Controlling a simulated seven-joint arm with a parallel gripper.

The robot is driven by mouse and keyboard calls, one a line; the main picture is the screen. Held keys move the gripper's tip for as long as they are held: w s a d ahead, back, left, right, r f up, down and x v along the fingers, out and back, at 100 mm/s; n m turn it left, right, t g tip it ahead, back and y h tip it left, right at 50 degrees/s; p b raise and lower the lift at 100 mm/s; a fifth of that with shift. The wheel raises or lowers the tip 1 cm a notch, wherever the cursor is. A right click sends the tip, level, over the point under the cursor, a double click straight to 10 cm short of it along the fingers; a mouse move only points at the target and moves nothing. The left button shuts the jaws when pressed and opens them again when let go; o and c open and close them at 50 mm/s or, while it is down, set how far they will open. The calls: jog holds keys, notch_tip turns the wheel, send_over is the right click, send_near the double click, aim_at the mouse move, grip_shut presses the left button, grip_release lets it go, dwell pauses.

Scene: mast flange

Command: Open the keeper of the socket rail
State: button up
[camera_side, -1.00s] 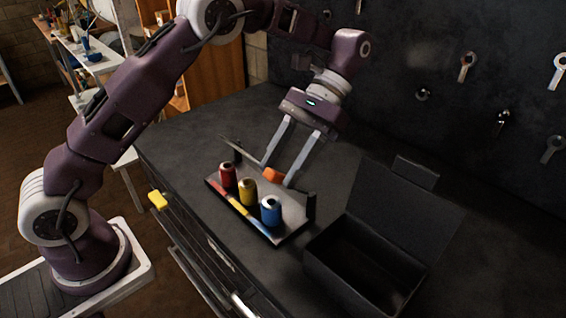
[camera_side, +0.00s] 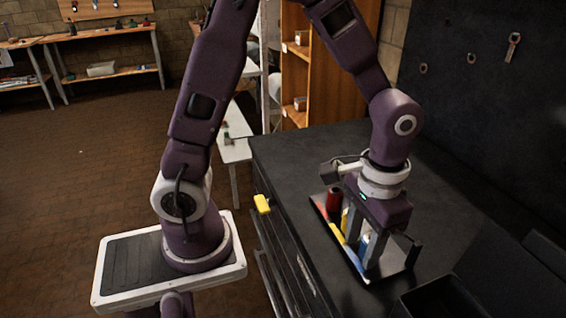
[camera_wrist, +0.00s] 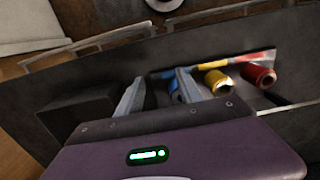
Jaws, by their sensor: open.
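The socket rail (camera_side: 391,274) is a dark tray on the bench. It carries a red socket (camera_side: 333,206), a yellow socket and a blue socket, with a coloured strip along one edge. In the wrist view I see the red (camera_wrist: 259,76), yellow (camera_wrist: 218,83) and blue (camera_wrist: 174,95) sockets. A thin pale bar (camera_wrist: 292,107), which may be the keeper, shows at the right there. Its orange end piece is hidden. My gripper (camera_side: 362,252) is open, pointing down over the rail's blue end. In the wrist view its fingers (camera_wrist: 160,80) stand around or before the blue socket; contact is unclear.
A dark post (camera_side: 412,252) stands at the rail's near end. An open black box (camera_side: 440,298) is close by at the lower right. A yellow piece (camera_side: 262,204) sits at the bench's front edge. The bench (camera_side: 300,150) behind the rail is clear.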

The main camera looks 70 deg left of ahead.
notch_tip(320, 180, up, 8)
jog(key=s+a+r+t, duration=0.3)
jog(key=s, duration=0.3)
jog(key=s+a+r+t, duration=0.3)
jog(key=s+a, duration=0.1)
jog(key=s, duration=0.2)
jog(key=shift+r, duration=0.3)
